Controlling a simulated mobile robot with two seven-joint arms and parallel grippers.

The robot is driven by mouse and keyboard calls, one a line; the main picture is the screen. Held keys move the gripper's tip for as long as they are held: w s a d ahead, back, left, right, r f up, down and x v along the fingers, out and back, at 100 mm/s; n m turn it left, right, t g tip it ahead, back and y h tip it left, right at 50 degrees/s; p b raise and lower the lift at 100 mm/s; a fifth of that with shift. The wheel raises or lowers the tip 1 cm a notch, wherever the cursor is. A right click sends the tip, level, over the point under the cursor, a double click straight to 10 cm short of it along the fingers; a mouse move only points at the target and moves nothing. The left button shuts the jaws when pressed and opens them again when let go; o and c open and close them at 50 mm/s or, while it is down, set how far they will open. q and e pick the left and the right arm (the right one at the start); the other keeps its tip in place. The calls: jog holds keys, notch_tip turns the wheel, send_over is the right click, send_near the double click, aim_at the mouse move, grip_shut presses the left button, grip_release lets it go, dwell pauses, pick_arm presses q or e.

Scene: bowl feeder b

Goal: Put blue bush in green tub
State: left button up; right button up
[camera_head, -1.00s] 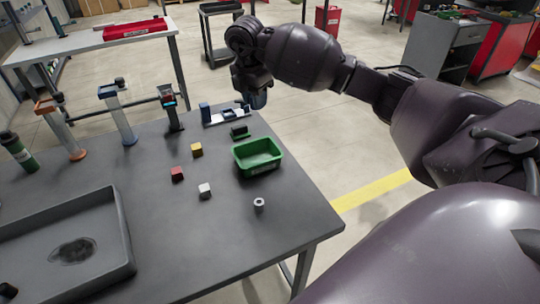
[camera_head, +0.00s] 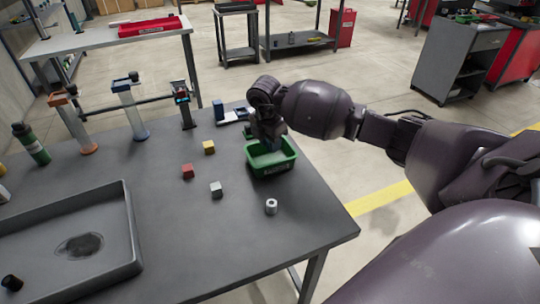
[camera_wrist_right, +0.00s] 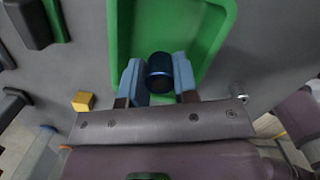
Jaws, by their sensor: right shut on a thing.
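The green tub (camera_head: 274,169) stands on the dark table, open at the top. My right gripper (camera_head: 268,143) is over the tub, pointing down. In the right wrist view, my right gripper (camera_wrist_right: 160,76) is shut on the blue bush (camera_wrist_right: 159,68), a dark blue cylinder between its two fingers. The floor and walls of the green tub (camera_wrist_right: 123,40) show around and below the bush. I cannot tell whether the bush touches the tub floor. In the head view the bush is hard to make out. My left gripper is not in view.
Red (camera_head: 188,171), yellow (camera_head: 209,147) and light grey (camera_head: 216,189) cubes lie left of the tub. A white bush (camera_head: 271,206) stands in front of it. A dark tray (camera_head: 118,262) fills the near left. Feeder tubes stand along the far left edge.

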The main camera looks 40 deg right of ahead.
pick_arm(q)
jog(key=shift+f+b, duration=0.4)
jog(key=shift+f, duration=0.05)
pick_arm(e)
notch_tip(320, 180, down, 5)
jog(key=shift+f, duration=0.1)
jog(key=shift+f, duration=0.15)
jog(key=o, duration=0.7)
pick_arm(q)
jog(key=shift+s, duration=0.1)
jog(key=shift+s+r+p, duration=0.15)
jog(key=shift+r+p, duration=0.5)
jog(key=shift+p, duration=0.35)
pick_arm(e)
notch_tip(320, 180, up, 12)
jog(key=a, duration=0.1)
jog(key=shift+a, duration=0.25)
jog(key=shift+s, duration=0.15)
